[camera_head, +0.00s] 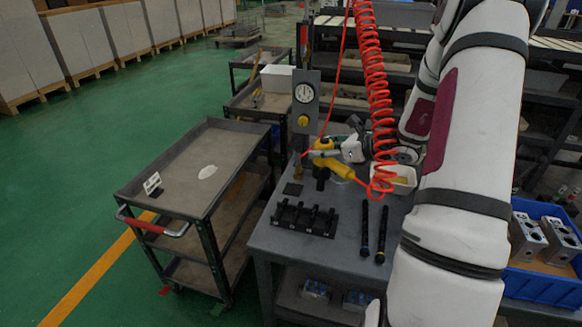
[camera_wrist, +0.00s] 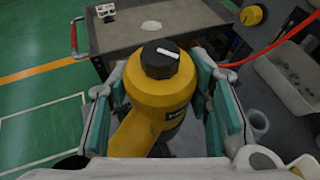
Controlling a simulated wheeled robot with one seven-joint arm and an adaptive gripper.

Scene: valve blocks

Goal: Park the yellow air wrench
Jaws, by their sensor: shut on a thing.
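The yellow air wrench (camera_head: 334,167) is above the grey workbench (camera_head: 265,240), with an orange coiled hose (camera_head: 378,90) leading to its handle. In the wrist view the wrench (camera_wrist: 158,95) has a round yellow body with a black knob on top. My gripper (camera_head: 326,153) is shut on the wrench; its teal finger pads (camera_wrist: 160,112) stand on either side of the body. The wrench's lower end is mostly hidden in the wrist view. In the head view I cannot tell whether it touches the bench.
A black rack (camera_head: 303,219) and two dark rods (camera_head: 373,229) lie on the bench. A gauge panel (camera_head: 304,98) stands behind the wrench. A white bin (camera_head: 398,178) is to its right. A grey cart (camera_head: 190,165) with a small white sign stands left.

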